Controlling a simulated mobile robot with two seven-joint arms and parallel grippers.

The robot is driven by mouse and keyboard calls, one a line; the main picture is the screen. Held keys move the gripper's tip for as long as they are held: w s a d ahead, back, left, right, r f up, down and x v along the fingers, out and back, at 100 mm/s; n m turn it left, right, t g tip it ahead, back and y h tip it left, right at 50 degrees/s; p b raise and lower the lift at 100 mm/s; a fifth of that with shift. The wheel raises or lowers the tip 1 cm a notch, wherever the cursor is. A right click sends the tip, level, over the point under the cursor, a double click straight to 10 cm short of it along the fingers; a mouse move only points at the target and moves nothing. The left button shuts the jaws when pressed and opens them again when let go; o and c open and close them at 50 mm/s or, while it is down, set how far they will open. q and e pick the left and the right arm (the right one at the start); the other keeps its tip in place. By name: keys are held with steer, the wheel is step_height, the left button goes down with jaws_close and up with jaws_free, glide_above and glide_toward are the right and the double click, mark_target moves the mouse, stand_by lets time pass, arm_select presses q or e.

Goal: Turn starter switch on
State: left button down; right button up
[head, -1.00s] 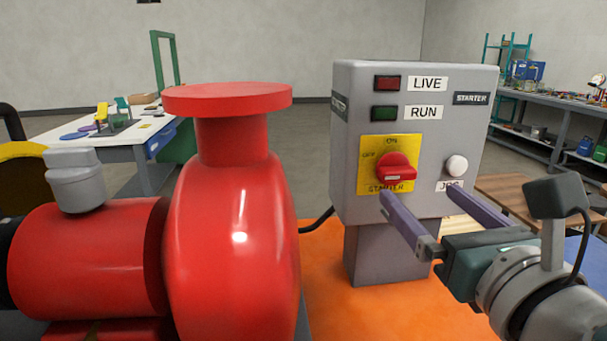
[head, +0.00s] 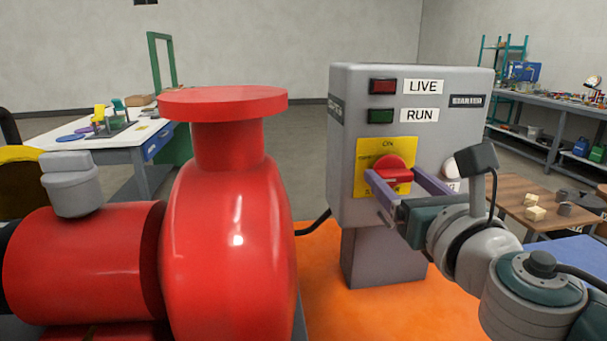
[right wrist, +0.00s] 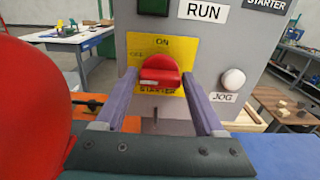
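The starter switch (head: 391,168) is a red knob on a yellow plate (head: 402,147) marked ON, OFF and STARTER, on the front of a grey starter box (head: 345,135). It also shows in the right wrist view (right wrist: 160,72), with its handle pointing left toward OFF. My right gripper (head: 398,178) is open, its two purple fingers spread to the left and right of the knob. In the right wrist view the fingers (right wrist: 160,85) stand apart from the knob, with gaps on both sides. Whether the tips reach past its front face I cannot tell. My left gripper is not in view.
A red pump (head: 220,215) stands close left of the box. The white JOG button (right wrist: 233,79) is right of the switch. LIVE and RUN lamps (head: 382,116) sit above. A black cable (head: 312,224) leaves the box at lower left. A wooden table (head: 520,200) stands at right.

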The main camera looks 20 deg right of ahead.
steer(key=c, duration=0.9)
steer(key=shift+c, duration=0.2)
